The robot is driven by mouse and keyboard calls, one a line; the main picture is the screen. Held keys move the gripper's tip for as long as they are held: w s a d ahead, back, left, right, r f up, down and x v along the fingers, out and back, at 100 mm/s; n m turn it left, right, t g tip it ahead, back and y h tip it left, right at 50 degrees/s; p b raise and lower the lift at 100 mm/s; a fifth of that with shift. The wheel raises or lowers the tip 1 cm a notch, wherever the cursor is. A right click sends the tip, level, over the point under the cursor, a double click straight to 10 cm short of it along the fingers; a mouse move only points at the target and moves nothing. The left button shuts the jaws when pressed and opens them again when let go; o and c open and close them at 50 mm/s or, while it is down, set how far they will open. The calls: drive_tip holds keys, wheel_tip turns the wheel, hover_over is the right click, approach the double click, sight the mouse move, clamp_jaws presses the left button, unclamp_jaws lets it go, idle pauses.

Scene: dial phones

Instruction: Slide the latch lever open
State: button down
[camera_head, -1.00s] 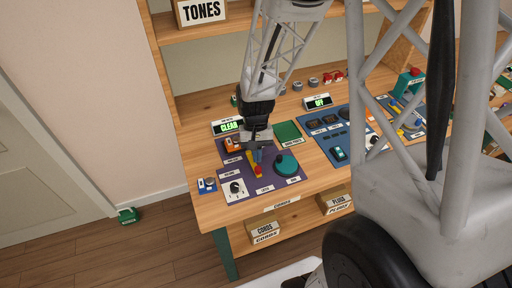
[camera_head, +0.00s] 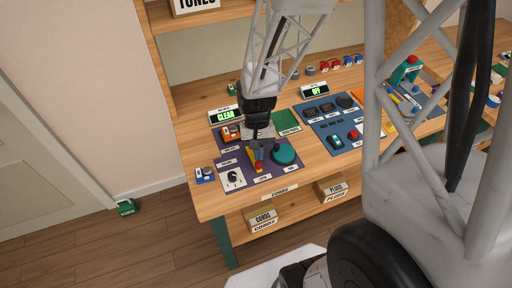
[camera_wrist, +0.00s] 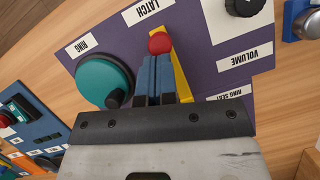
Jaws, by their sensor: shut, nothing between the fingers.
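The latch is a yellow bar with a red ball knob on a purple panel (camera_head: 285,179). The red knob (camera_wrist: 160,43) shows at the bar's end beside the LATCH label (camera_wrist: 142,11) in the wrist view, and the knob (camera_head: 260,168) is small in the head view. My gripper (camera_wrist: 154,58) is shut and empty. Its blue fingertips end right at the knob, alongside the yellow bar (camera_wrist: 181,72); I cannot tell whether they touch. The fingers and palm hide part of the bar. In the head view my gripper (camera_head: 258,158) is over the panel.
A teal dial (camera_wrist: 103,83) marked RING is close beside the fingers. A black VOLUME knob (camera_wrist: 243,5) is on the other side. A blue panel (camera_head: 335,122) with buttons lies to the right, and an orange device (camera_head: 230,133) stands at the left.

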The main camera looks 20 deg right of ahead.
idle(0.4)
drive_tip(key=shift+w+d, duration=0.2)
drive_tip(key=shift+w, duration=0.5)
drive_tip(key=w, duration=0.2)
drive_tip(key=shift+w+d, duration=0.3)
drive_tip(key=shift+d, duration=0.05)
drive_tip(key=a+v, duration=0.1)
drive_tip(key=v, duration=0.8)
drive_tip(key=shift+d+r, duration=0.45)
drive_tip(key=shift+d, duration=0.05)
drive_tip(key=shift+w, duration=0.1)
drive_tip(key=s+a+r+n+t, duration=0.1)
drive_tip(key=s+a+r+t, duration=0.1)
drive_tip(key=s+r, duration=0.6)
drive_tip(key=s+a+r+n+t+h, duration=0.1)
drive_tip(key=s+r+t, duration=0.3)
drive_tip(key=s+r, duration=0.4)
drive_tip(key=s+a, duration=0.1)
drive_tip(key=s, duration=0.2)
drive_tip(key=shift+r+n+t, duration=0.35)
drive_tip(key=shift+n+t, duration=0.05)
